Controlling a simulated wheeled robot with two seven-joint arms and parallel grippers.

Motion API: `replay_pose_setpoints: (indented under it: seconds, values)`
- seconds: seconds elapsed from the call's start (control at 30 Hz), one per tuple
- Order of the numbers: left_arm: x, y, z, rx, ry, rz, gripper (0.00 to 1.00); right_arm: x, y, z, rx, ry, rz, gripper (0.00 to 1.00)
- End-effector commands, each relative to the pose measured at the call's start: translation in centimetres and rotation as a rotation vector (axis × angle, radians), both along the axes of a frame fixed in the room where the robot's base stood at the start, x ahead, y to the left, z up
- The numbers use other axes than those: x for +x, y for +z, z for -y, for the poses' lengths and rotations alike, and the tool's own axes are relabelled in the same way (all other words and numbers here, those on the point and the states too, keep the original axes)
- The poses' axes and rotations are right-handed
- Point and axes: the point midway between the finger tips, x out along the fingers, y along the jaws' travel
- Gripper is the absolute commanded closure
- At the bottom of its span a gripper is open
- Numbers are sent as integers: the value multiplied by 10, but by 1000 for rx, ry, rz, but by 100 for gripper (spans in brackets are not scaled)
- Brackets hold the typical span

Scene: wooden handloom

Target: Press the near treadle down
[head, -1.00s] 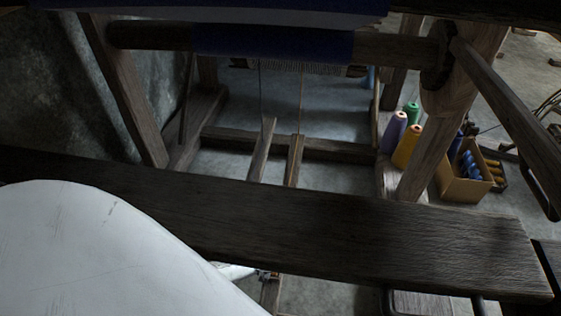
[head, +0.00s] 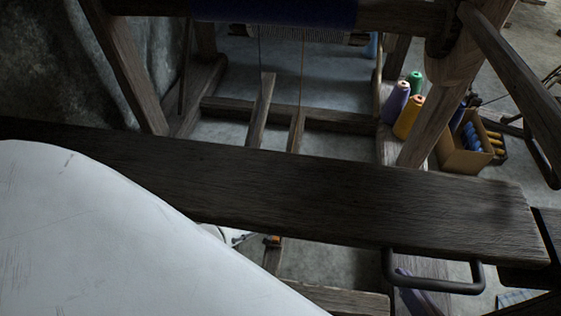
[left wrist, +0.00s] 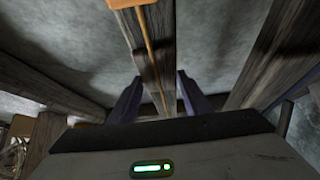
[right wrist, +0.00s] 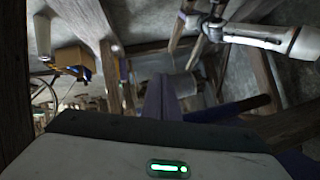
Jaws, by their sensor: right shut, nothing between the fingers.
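Two wooden treadles show beyond the bench in the head view, a left one (head: 262,108) and a right one (head: 296,132); the right one's tip is lower. I cannot tell which is the near one. Below the bench, a treadle part (head: 273,258) has an orange patch (head: 272,241). In the left wrist view, a treadle (left wrist: 148,50) with an orange piece (left wrist: 130,3) runs between the spread purple fingers of my left gripper (left wrist: 155,97); contact is unclear. My right gripper (right wrist: 162,97) is shut and empty; its purple finger shows under the bench in the head view (head: 408,285).
A dark wooden bench plank (head: 330,195) crosses the head view, with a black handle (head: 435,286) beneath its right end. Loom posts (head: 455,80) stand behind. Thread cones (head: 407,117) and a cardboard box (head: 463,150) sit at the right.

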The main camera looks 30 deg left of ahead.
Motion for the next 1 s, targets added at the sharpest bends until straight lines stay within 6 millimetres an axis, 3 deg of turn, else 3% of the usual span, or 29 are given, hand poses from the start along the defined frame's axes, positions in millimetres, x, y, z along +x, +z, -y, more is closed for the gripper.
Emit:
replay_pose_setpoints:
  seconds: [0.03, 0.1, 0.47, 0.53, 0.8, 1.0]
  values:
    - [-1, -2, -2, 0, 3, -1, 50, 0, -1, 0, 0, 0, 0, 100]
    - [-2, -2, -2, 0, 3, -1, 41, 0, -1, 0, 0, 0, 0, 100]
    - [-4, 4, 1, -1, 0, 1, 41, 0, 5, 1, -6, -1, 1, 100]
    - [-8, 12, 3, -2, 0, 0, 41, 0, 8, 2, -19, -1, -3, 100]
    - [-36, 52, 15, -4, 2, -2, 41, -5, -28, 23, -173, -4, -122, 100]
    - [-53, 74, 23, -2, 0, 0, 41, -11, -40, 36, -232, -19, -160, 100]
